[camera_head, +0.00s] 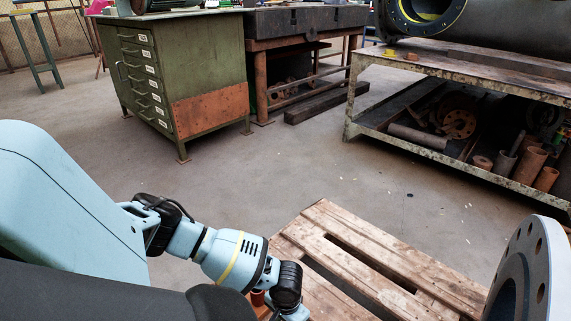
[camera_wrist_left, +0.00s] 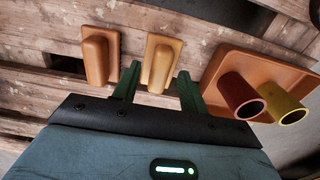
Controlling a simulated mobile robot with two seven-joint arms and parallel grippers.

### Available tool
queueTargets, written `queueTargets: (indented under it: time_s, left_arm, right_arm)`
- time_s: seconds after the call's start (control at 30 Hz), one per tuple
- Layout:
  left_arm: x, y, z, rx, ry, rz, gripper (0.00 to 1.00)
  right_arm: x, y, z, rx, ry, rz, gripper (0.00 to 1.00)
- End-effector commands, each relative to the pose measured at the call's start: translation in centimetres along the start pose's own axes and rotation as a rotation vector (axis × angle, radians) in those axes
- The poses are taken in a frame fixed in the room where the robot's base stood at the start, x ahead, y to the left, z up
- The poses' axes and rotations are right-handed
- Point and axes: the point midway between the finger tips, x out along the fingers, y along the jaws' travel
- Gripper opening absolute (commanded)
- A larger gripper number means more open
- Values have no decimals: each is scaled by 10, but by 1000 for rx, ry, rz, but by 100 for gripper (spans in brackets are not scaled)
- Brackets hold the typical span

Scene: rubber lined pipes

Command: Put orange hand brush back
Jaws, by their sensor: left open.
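In the left wrist view, two block-shaped pieces with raised grips, which look like hand brushes, lie side by side on wooden slats. The left one is a deeper orange hand brush (camera_wrist_left: 97,58); the other is a yellower brush (camera_wrist_left: 161,55). My left gripper (camera_wrist_left: 159,76) is open, its two green fingers on either side of the near end of the yellower brush. Whether they touch it, I cannot tell. An orange tray (camera_wrist_left: 228,62) to the right holds a red cup (camera_wrist_left: 241,95) and a yellow cup (camera_wrist_left: 287,108), both tilted in view. My right gripper is not in view.
In the head view a wooden pallet (camera_head: 375,262) lies below my left arm. A grey flange (camera_head: 530,270) stands at its right. A green drawer cabinet (camera_head: 175,75) and a metal shelf table (camera_head: 470,70) stand farther back, with clear floor between.

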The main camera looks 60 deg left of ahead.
Motion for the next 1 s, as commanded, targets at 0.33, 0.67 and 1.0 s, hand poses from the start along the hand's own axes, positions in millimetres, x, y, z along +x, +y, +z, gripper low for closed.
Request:
queueTargets:
  time_s: [0.33,0.67,1.0]
  left_arm:
    - [-75,0,0,0,4,1,43]
    - [-103,0,0,0,1,0,43]
    - [-103,0,0,0,0,-1,43]
  right_arm:
    - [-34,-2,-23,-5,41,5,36]
    - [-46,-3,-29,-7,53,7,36]
    - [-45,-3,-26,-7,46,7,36]
